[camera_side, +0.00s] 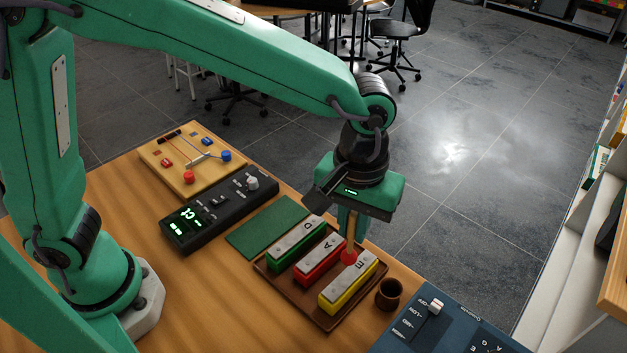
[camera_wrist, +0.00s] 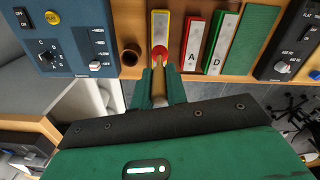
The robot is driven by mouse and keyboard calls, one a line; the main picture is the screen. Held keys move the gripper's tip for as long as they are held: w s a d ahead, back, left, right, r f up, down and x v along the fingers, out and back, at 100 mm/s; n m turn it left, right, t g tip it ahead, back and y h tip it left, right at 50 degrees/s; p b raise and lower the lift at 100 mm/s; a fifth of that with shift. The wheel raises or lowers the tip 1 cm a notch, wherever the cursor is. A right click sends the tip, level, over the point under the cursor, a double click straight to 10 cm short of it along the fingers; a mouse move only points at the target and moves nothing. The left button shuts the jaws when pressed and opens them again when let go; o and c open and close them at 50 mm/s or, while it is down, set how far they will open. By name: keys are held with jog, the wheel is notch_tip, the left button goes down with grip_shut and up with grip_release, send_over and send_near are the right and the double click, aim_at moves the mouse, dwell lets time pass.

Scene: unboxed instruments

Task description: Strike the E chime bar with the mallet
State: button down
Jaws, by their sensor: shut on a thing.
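The yellow E chime bar (camera_side: 345,286) lies in a brown tray (camera_side: 296,298), beside the red A bar (camera_side: 319,261) and the green D bar (camera_side: 297,240). My gripper (camera_side: 349,228) is shut on the mallet's handle, above the far end of the E bar. The mallet's red head (camera_side: 348,257) hangs at that end, near the letter E. In the wrist view the red head (camera_wrist: 159,53) overlaps the lower end of the E bar (camera_wrist: 160,24), and the handle runs between my fingers (camera_wrist: 159,76). I cannot tell whether the head touches the bar.
A small brown cup (camera_side: 389,294) stands right of the tray. A blue control box (camera_side: 446,330) is at the front right. A green mat (camera_side: 268,226), a black device (camera_side: 218,212) and a wooden board (camera_side: 174,160) lie to the left. The table's far edge is close behind the tray.

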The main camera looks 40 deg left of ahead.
notch_tip(320, 180, down, 6)
jog(key=shift+r, duration=2.95)
jog(key=shift+w+a, duration=0.1)
jog(key=shift+a, duration=0.05)
